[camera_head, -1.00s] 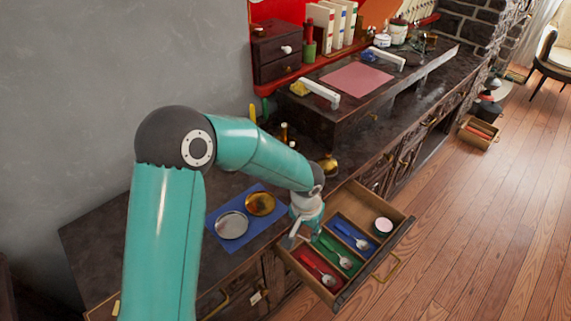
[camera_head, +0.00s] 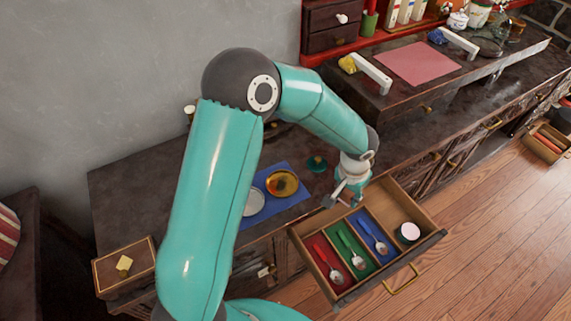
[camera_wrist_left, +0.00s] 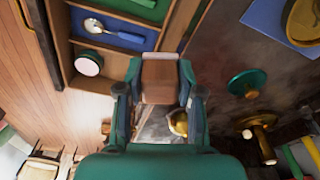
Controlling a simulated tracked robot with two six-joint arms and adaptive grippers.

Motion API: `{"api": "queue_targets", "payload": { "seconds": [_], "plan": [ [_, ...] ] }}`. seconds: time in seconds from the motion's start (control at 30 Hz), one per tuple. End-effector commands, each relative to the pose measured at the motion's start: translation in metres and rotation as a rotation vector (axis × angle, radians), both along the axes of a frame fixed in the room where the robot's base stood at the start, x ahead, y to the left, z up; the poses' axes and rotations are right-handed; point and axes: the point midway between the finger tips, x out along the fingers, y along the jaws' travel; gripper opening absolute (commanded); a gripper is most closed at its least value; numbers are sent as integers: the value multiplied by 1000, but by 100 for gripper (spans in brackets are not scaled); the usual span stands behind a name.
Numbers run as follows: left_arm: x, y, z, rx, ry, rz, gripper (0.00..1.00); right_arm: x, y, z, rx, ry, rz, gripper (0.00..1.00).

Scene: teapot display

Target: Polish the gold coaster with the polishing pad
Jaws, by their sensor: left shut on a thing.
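The gold coaster (camera_head: 282,183) lies on a blue mat (camera_head: 296,208) on the dark counter, beside a silver coaster (camera_head: 254,201) partly hidden by my arm. The gold coaster also shows at the top right of the left wrist view (camera_wrist_left: 306,20). My left gripper (camera_head: 343,196) is right of the mat, near the back edge of the open drawer. In the left wrist view its fingers (camera_wrist_left: 160,80) are shut on a brown block (camera_wrist_left: 160,72), which looks like the polishing pad. The block is apart from the gold coaster. My right gripper is not in view.
The open drawer (camera_head: 428,240) holds spoons in red, green and blue compartments and a round white-topped tin (camera_head: 408,232). A green lid-like piece (camera_head: 317,163) stands behind the mat. A yellow piece (camera_head: 124,263) lies on a wooden surface at the left.

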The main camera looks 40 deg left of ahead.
Motion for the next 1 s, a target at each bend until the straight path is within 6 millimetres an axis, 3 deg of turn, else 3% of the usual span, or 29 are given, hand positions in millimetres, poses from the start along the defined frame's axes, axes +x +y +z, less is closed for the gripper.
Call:
{"api": "queue_targets", "payload": {
  "seconds": [0.17,0.4,0.5,0.67,1.0],
  "plan": [
    [-12,45,15,-3,-1,126,9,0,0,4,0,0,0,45],
    [-51,125,40,-3,-1,377,9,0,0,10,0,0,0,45],
    [-64,146,46,-1,-1,448,9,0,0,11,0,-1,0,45],
    [-74,158,46,0,0,493,9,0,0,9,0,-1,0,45],
    [-74,157,18,0,0,493,9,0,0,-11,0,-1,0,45]
  ]
}}
